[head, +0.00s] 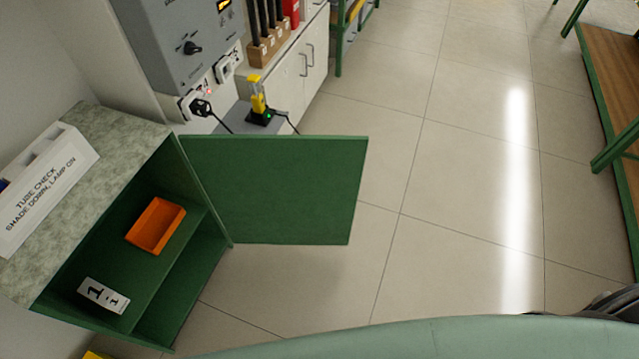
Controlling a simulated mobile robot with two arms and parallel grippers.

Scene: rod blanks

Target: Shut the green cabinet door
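The green cabinet door (290,190) stands wide open, swung out to the right of the green cabinet (180,316) on the left. The door's hinge side meets the cabinet's right front edge, and its free edge points out over the floor. Inside the cabinet, an orange tray (156,226) and a white label card marked 1-1 (103,295) are on the shelf. Neither of my grippers shows in the head view. A dark part at the lower right edge may be mine, but I cannot tell.
A white sign box (50,185) sits on the speckled cabinet top (60,250). Behind the door are a grey control unit (185,50), a yellow device on a black base (260,105) and white cupboards (305,75). A bench (612,85) stands at right. The tiled floor (450,190) between is clear.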

